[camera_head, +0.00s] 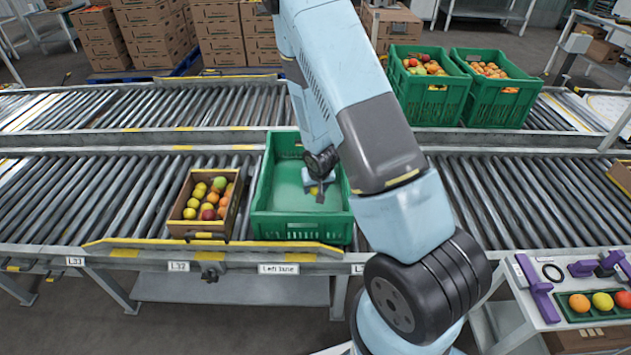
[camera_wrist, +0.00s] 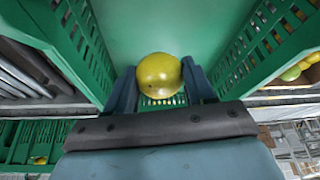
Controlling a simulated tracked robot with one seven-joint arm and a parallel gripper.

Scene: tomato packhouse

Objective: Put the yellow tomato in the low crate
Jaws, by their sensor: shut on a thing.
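The yellow tomato (camera_wrist: 158,75) is round and sits between the two fingers of my gripper (camera_wrist: 160,88) in the wrist view. My gripper is shut on it. The low green crate (camera_head: 302,228) stands on the near roller conveyor in the head view, and its floor looks empty. My gripper (camera_head: 318,190) points down within the crate's outline there, and only a small bit of yellow shows at its tip. In the wrist view the slatted crate walls (camera_wrist: 75,45) rise on both sides of the tomato. The gap between tomato and floor cannot be judged.
A cardboard box (camera_head: 190,232) of mixed tomatoes stands just left of the crate. Two full green crates (camera_head: 430,100) stand on the far conveyor. A side table at right holds purple tools and a tray (camera_head: 577,316) of tomatoes.

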